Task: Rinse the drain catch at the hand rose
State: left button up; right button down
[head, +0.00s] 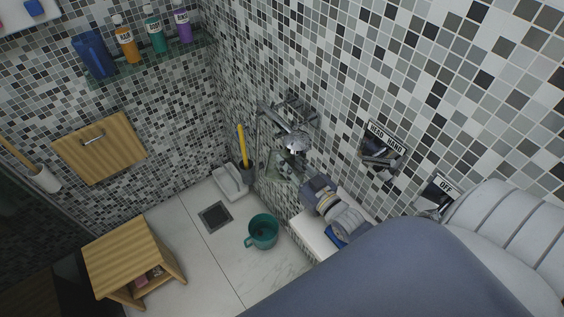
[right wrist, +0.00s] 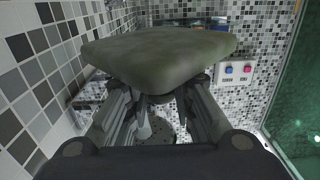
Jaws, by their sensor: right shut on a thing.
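My right gripper (head: 292,174) reaches in from the lower right, just below the chrome hand rose (head: 295,142) on the mosaic wall. In the right wrist view the gripper (right wrist: 160,100) is shut on the drain catch (right wrist: 160,55), a flat, mottled dull-green piece with rounded corners. It spans across the fingertips and hides part of them. In the head view the catch is small and partly hidden, beneath the rose. I cannot make out any water falling. A lever sits under the HEAD/HAND sign (head: 386,137); another is by the OFF sign (head: 438,190). My left gripper is out of view.
A dark square floor drain (head: 215,216) lies by a teal mug (head: 263,231). A yellow-handled brush (head: 243,145) stands in the corner beside a white tray (head: 229,184). A wooden stool (head: 130,255) is lower left. A white ledge (head: 312,236) lies under my right arm.

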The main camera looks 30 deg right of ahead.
dwell(0.7)
pick_arm(q)
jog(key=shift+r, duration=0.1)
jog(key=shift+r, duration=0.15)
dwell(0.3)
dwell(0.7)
jog(key=shift+p, duration=0.3)
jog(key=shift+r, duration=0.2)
